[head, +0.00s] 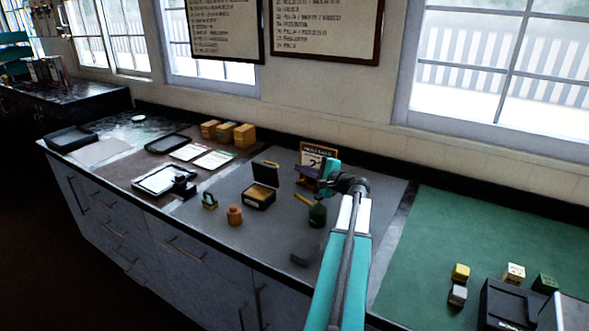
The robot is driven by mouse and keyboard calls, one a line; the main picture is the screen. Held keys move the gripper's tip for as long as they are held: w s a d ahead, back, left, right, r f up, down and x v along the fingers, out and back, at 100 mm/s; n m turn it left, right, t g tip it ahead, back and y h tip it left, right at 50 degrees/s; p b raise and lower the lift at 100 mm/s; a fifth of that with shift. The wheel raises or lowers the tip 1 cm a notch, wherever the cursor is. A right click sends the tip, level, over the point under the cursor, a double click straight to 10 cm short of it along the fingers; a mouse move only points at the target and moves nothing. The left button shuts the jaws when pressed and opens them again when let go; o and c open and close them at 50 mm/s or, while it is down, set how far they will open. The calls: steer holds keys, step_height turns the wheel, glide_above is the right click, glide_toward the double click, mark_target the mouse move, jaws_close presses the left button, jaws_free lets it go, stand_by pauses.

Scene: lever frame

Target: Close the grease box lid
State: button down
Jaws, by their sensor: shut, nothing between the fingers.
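The grease box (258,200) is a small dark box with tan contents, standing on the grey mat in the middle of the counter. Its dark lid (266,174) stands raised at the back of the box, roughly upright. My gripper (299,172) is small in view, to the right of the lid and apart from it, above the counter. It is shut and empty. The fingertips are dark and hard to make out in front of the sign.
A dark green bottle (317,215) stands right of the box, near my arm. A brown jar (234,215) and a small green item (209,201) stand left. A sign (318,155) stands behind my gripper. A grey block (304,253) lies near the front edge.

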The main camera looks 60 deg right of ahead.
steer(key=shift+f+v, duration=0.2)
steer(key=shift+v, duration=1.25)
steer(key=shift+a, duration=0.1)
